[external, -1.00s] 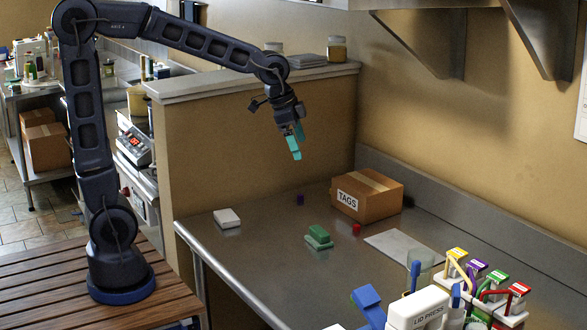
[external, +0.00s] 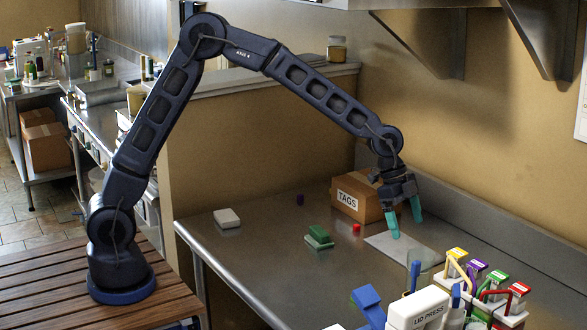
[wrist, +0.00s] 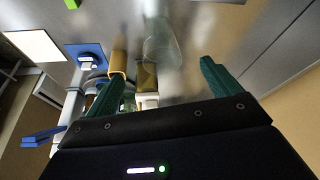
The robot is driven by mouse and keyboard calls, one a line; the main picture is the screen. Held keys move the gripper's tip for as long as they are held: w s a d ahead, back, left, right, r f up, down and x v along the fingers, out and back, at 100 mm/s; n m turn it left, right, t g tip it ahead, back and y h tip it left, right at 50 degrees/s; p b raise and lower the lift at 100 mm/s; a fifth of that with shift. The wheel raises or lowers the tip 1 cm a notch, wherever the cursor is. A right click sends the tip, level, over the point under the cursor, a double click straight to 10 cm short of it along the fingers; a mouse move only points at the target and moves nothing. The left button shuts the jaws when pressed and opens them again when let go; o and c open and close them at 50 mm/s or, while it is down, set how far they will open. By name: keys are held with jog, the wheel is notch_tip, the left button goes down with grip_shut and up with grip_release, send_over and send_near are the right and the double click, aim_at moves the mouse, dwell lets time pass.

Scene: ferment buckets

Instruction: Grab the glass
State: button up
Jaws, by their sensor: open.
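The glass (external: 424,260) is a clear, see-through tumbler on the steel counter, partly hidden behind the lid press and the coloured tag boxes. It also shows faintly in the wrist view (wrist: 161,42), near the top middle, beyond my fingertips. My gripper (external: 405,229) is open and empty, its two teal fingers pointing down over the counter, behind and slightly left of the glass. In the wrist view my gripper (wrist: 163,70) has its fingers spread, with the glass roughly in line with the gap between them. They appear apart from it.
A white lid press (external: 419,307) with blue parts stands at the front. Several colour-topped boxes with curved handles, such as the red one (external: 519,290), stand right of the glass. A cardboard TAGS box (external: 352,199) is behind my gripper. A pale flat sheet (external: 383,244) lies below it.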

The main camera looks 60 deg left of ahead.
jog(key=shift+w+d+r+x, duration=0.1)
jog(key=shift+d+x, duration=0.15)
jog(key=shift+x, duration=1.9)
jog(key=shift+w+d+r+x, duration=0.1)
jog(key=shift+d+x, duration=0.2)
jog(key=shift+x, duration=1.85)
jog(key=shift+w+d+r+x, duration=0.15)
jog(key=shift+d+x, duration=0.1)
jog(key=shift+x, duration=1.9)
jog(key=shift+s, duration=0.1)
jog(key=c, duration=1.2)
jog(key=shift+r, duration=0.15)
